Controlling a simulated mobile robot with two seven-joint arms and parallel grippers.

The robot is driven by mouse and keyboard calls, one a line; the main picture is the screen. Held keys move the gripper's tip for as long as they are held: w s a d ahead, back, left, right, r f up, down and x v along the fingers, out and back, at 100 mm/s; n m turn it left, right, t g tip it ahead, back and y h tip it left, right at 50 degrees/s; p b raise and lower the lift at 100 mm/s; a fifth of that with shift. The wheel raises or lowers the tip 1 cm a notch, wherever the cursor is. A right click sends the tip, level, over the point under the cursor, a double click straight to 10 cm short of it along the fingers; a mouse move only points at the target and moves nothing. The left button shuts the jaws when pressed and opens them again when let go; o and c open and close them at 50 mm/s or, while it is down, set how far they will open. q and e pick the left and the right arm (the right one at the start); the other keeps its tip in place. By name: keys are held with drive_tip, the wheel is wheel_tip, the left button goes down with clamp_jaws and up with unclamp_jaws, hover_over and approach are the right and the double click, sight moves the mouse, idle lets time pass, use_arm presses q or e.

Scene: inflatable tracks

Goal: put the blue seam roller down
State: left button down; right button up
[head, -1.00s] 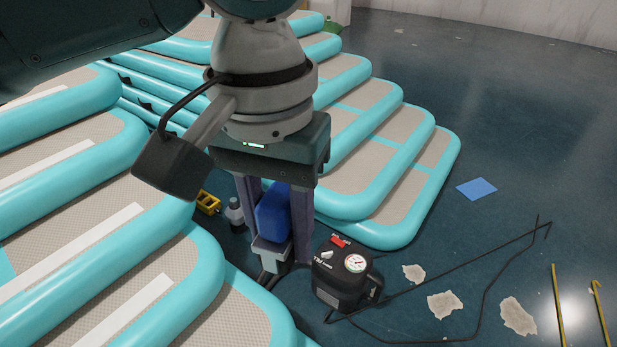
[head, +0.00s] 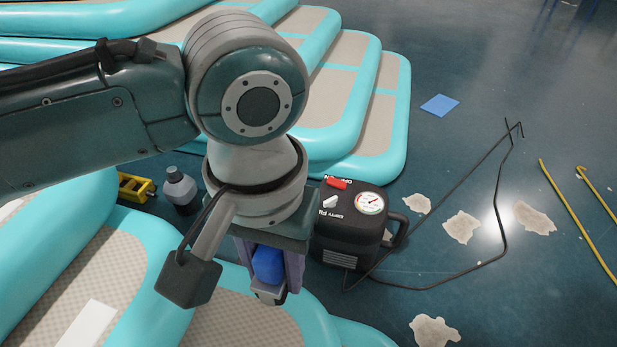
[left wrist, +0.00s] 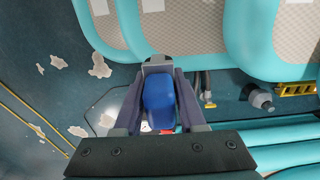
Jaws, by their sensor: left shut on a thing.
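The blue seam roller (head: 268,265) is held between the fingers of my left gripper (head: 270,285), which is shut on it. In the head view, it hangs in front of the near turquoise-edged inflatable track (head: 240,318), left of the black pump. In the left wrist view, the blue handle (left wrist: 158,92) sits between both fingers, with a grey end (left wrist: 157,64) pointing toward the tracks. I cannot tell whether the roller touches any surface. My right gripper is not in view.
A black pump (head: 350,225) with a gauge stands just right of my gripper. A dark bottle (head: 181,190) and a yellow tool (head: 135,187) are to the left. A black hose, pale scraps (head: 462,226) and yellow rods (head: 580,225) lie right. A blue sheet (head: 440,105) lies farther back.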

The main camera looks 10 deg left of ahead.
use_arm(q)
drive_tip(key=b, duration=0.8)
hover_over(286, 333)
wheel_tip(286, 333, down, 12)
drive_tip(key=shift+f, duration=0.25)
wheel_tip(286, 333, down, 4)
drive_tip(key=b, duration=0.4)
drive_tip(key=shift+f, duration=0.15)
drive_tip(key=shift+r, duration=0.2)
drive_tip(key=shift+f, duration=0.15)
drive_tip(key=shift+c, duration=2.4)
unclamp_jaws()
